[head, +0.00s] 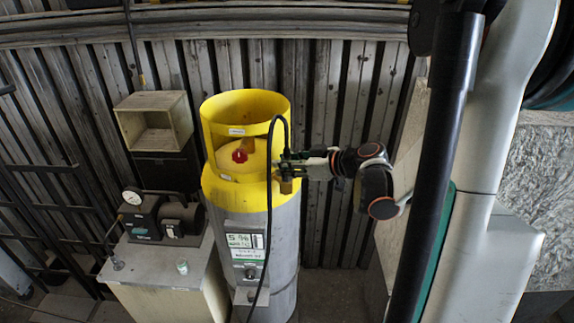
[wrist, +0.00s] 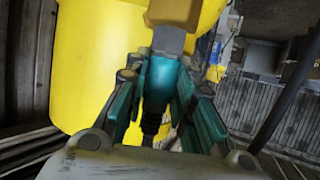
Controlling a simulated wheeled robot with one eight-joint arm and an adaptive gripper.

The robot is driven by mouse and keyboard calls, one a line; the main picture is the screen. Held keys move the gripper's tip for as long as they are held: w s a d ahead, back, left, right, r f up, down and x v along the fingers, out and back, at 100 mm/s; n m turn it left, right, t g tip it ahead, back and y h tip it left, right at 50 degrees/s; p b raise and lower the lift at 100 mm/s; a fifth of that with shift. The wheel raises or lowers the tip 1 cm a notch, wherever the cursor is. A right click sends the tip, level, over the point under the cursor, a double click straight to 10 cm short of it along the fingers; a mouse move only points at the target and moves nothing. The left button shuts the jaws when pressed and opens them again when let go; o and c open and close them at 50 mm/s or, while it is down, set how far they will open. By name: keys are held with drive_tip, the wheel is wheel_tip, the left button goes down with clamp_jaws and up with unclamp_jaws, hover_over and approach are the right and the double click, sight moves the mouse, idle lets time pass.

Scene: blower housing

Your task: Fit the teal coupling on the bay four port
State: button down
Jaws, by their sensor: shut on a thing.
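My gripper (head: 283,166) is at the right side of the yellow collar (head: 222,108) on top of a grey cylinder. In the wrist view my gripper (wrist: 158,76) is shut on the teal coupling (wrist: 160,88), with a finger on each side. The coupling's far end meets or lies just behind a brass-coloured block (wrist: 174,13); I cannot tell whether it is seated. Brass also shows just below my gripper in the head view. A black hose (head: 269,220) loops near the gripper and hangs down the cylinder's front. No bay number is readable.
A red knob (head: 239,156) sits inside the collar. To the left, a pump with a gauge (head: 157,216) and a small pale-green cylinder (head: 182,267) stand on a light cabinet (head: 160,297). An open box (head: 152,125) is behind. Ribbed metal wall closes the back.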

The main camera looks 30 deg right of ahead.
drive_tip(key=c, duration=1.3)
unclamp_jaws()
drive_tip(key=v, duration=1.2)
